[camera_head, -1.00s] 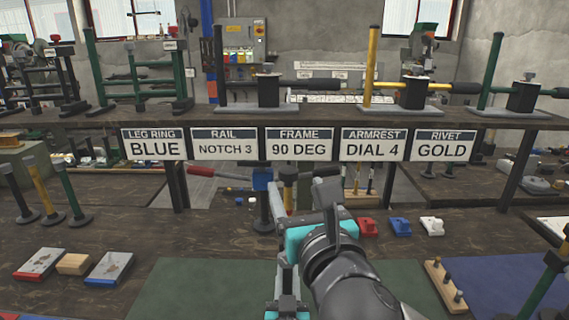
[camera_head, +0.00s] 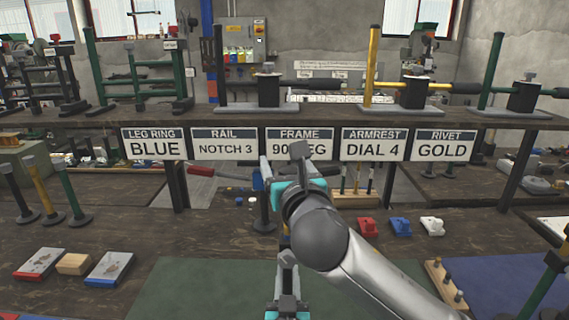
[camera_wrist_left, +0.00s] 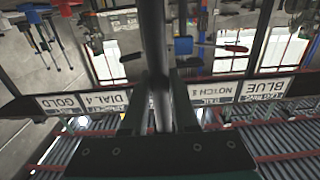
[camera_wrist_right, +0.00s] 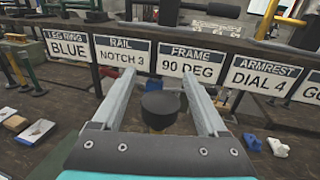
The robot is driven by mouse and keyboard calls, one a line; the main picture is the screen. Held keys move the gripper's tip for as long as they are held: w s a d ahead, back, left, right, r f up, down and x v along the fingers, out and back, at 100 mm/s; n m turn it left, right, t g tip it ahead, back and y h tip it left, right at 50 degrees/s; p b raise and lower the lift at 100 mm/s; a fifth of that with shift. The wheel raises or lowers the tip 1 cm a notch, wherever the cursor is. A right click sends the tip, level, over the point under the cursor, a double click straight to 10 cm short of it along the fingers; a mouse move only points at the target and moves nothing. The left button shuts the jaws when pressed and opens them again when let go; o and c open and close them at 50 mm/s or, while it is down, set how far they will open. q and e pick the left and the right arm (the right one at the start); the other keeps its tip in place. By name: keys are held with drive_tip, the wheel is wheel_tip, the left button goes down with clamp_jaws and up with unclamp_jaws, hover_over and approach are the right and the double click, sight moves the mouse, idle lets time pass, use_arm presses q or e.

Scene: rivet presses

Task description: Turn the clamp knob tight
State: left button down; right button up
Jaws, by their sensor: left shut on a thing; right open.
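A dark round knob (camera_wrist_right: 160,104) shows between the fingers of my right gripper (camera_wrist_right: 162,78) in the right wrist view, with a yellowish-brown part below it. The fingers stand apart on either side; I cannot tell whether they touch it. In the head view my right gripper (camera_head: 282,168) is raised before the FRAME sign, and the knob is hidden behind my arm. My left gripper (camera_wrist_left: 159,100) is shut on a dark upright rod (camera_wrist_left: 153,35).
A sign row with the 90 DEG plate (camera_wrist_right: 188,67) hangs from the shelf edge. A black stand (camera_head: 264,222) is beside my right gripper. The green mat (camera_head: 200,290) has bare room.

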drive_tip(key=m+h, duration=0.2)
hover_over(287, 264)
drive_tip(key=f, duration=0.7)
drive_tip(key=w+f, duration=0.1)
drive_tip(key=f, duration=0.3)
drive_tip(key=shift+a, duration=0.3)
drive_tip(key=s+f+m+h, duration=0.1)
drive_tip(key=s+f, duration=0.2)
drive_tip(key=s, duration=0.4)
drive_tip(key=s+f+m+h, duration=0.1)
drive_tip(key=s+f+m, duration=0.15)
drive_tip(key=s, duration=0.45)
drive_tip(key=shift+n, duration=0.25)
drive_tip(key=w, duration=1.2)
drive_tip(key=shift+w+d, duration=0.15)
drive_tip(key=shift+d, duration=0.15)
clamp_jaws()
